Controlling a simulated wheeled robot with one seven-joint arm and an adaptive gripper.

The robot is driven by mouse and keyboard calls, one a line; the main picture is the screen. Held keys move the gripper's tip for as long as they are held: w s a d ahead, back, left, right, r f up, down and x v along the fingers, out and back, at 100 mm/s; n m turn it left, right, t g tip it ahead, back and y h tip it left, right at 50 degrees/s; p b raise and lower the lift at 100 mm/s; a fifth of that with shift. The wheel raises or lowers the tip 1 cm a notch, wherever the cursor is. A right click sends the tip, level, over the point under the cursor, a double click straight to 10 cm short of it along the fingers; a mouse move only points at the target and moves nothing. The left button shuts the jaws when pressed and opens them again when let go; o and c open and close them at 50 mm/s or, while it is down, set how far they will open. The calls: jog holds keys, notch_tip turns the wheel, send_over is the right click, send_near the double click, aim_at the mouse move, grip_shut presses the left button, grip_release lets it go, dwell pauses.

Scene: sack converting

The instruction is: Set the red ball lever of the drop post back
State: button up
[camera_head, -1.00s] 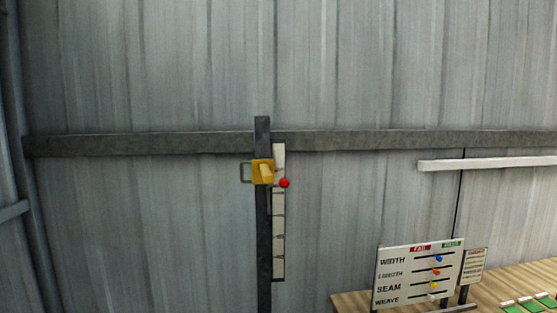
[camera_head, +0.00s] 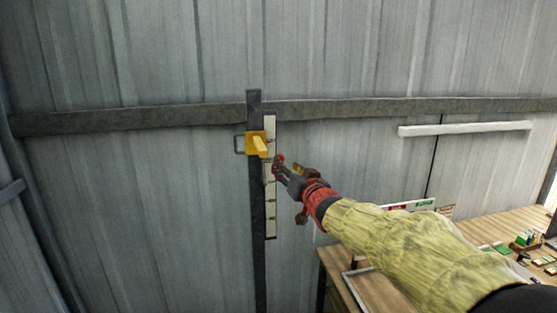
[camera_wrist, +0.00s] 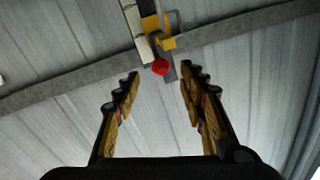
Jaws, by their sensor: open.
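The drop post (camera_head: 257,215) is a dark upright bar against the corrugated wall, with a pale marked scale strip (camera_head: 271,220) along its right side. A yellow block (camera_head: 257,145) with a wire handle on its left sits on the post. The red ball lever (camera_head: 281,158) is just right of and below the block, partly hidden by my gripper. My gripper (camera_head: 280,170) is at the ball in the head view. In the wrist view the red ball (camera_wrist: 161,66) shows beyond and between the tips of my open, empty gripper (camera_wrist: 160,78); I see no contact there.
A wooden table (camera_head: 345,280) stands at the lower right, with a sign board (camera_head: 410,205) partly hidden behind my arm and small items at its right end. A dark rail (camera_head: 350,109) crosses the wall behind the post. The wall left of the post is clear.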

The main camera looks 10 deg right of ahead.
jog(key=w, duration=0.2)
jog(key=w+p, duration=0.1)
jog(key=w, duration=0.2)
jog(key=w+a, duration=0.1)
jog(key=w, duration=0.1)
jog(key=shift+w, duration=0.15)
jog(key=c, duration=0.4)
grip_shut()
dwell(0.5)
